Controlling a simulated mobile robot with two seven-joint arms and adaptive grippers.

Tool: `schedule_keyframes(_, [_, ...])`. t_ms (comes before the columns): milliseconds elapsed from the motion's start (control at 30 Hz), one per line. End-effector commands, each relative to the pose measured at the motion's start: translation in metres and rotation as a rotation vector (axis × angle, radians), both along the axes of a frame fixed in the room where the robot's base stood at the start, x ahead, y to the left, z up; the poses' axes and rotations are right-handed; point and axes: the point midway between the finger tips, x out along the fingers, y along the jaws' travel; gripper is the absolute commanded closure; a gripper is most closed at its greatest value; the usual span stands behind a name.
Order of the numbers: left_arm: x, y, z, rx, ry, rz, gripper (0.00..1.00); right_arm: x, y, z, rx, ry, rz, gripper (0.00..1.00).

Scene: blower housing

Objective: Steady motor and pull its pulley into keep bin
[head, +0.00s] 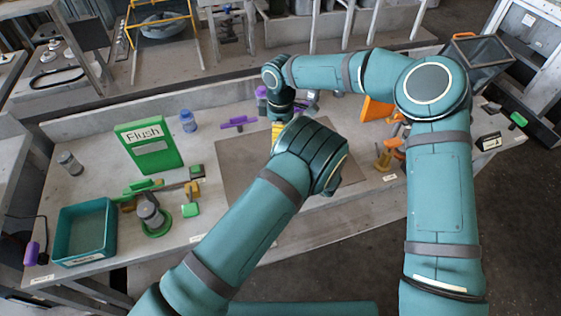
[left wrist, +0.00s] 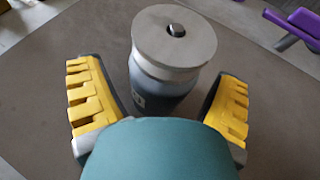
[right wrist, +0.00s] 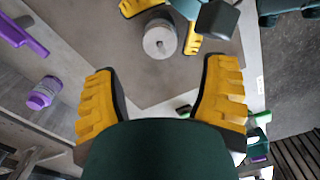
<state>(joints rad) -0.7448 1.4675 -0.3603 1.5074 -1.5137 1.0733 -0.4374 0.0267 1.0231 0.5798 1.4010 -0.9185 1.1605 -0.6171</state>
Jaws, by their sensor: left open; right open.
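The motor (left wrist: 165,85) stands upright on a dark mat, a grey cylinder with a pale round pulley (left wrist: 174,38) and a dark shaft tip on top. My left gripper (left wrist: 160,78) is open, one yellow finger on each side of it; contact cannot be told. In the right wrist view the pulley (right wrist: 160,40) shows from above, between the left fingers. My right gripper (right wrist: 161,72) is open and empty, apart from the motor. In the head view the right gripper (head: 281,106) points down; my left wrist hides the motor. A teal open bin (head: 84,258) stands front left; its label is unreadable.
Green parts and a grey cylinder (head: 149,213) lie beside the bin. Orange parts (head: 376,110) are on the right.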

Motion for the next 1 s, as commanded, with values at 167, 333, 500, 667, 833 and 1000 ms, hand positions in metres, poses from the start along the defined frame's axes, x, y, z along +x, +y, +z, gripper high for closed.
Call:
schedule_keyframes(167, [0.000,0.000,0.000,0.000,0.000,0.000,0.46,0.000,0.000,0.000,0.000,0.000,0.000,0.27])
schedule_keyframes(333, [0.000,0.000,0.000,0.000,0.000,0.000,0.90,0.000,0.000,0.000,0.000,0.000,0.000,0.27])
schedule_keyframes(500, [0.000,0.000,0.000,0.000,0.000,0.000,0.91,0.000,0.002,0.005,-0.002,-0.002,0.043,0.47])
schedule_keyframes(667, [0.000,0.000,0.000,0.000,0.000,0.000,0.91,-0.001,0.005,0.022,-0.005,-0.002,0.191,0.47])
schedule_keyframes(833, [0.000,0.000,0.000,0.000,0.000,0.000,0.91,-0.003,0.009,0.037,-0.002,-0.002,0.335,0.47])
schedule_keyframes(1000, [0.000,0.000,0.000,0.000,0.000,0.000,0.91,-0.004,0.011,0.037,0.000,0.000,0.394,0.47])
